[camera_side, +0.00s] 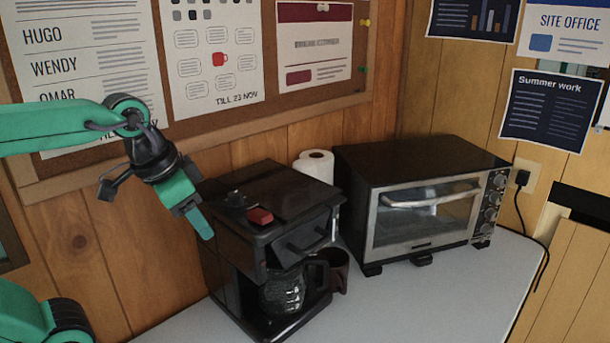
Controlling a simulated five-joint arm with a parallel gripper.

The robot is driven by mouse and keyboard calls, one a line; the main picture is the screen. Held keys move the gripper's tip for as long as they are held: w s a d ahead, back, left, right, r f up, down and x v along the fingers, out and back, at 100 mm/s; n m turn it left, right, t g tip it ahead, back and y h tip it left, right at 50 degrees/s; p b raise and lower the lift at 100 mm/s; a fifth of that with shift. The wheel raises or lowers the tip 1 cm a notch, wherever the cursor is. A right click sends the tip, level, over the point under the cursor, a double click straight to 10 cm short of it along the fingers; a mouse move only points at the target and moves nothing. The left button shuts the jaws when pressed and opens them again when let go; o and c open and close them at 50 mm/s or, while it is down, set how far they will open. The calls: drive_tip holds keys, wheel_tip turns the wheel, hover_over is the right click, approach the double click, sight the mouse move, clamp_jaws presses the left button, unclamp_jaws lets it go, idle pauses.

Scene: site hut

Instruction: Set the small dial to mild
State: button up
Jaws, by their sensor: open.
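A black coffee maker (285,200) stands on the worktop left of centre. On its top is a small dark dial (237,200), beside a red block-like button (260,216). The dial's marks and pointer are too small to read, so its setting cannot be told. My gripper (204,222), with teal fingers, is left of the dial, close to the coffee maker's upper left edge in the picture. It points down and right, is open and holds nothing. One finger hides most of the other. Whether it touches the machine cannot be told.
A glass jug (283,293) sits in the coffee maker. A toaster oven (420,195) with several knobs is to the right. The front worktop (430,300) is clear.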

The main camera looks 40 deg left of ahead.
sight(234, 194)
drive_tip(key=w+r+m+g, duration=0.1)
drive_tip(key=w+r+m, duration=0.1)
drive_tip(key=r, duration=0.1)
drive_tip(key=w+r+m+g, duration=0.2)
drive_tip(key=w+r, duration=0.1)
drive_tip(key=r, duration=0.1)
drive_tip(key=w+r+m+g, duration=0.1)
drive_tip(key=w+r+m, duration=0.1)
drive_tip(key=r+m, duration=0.1)
drive_tip(key=shift+w+d+r, duration=0.3)
drive_tip(key=shift+w+r, duration=0.05)
drive_tip(key=shift+f, duration=3.9)
drive_tip(key=c, duration=1)
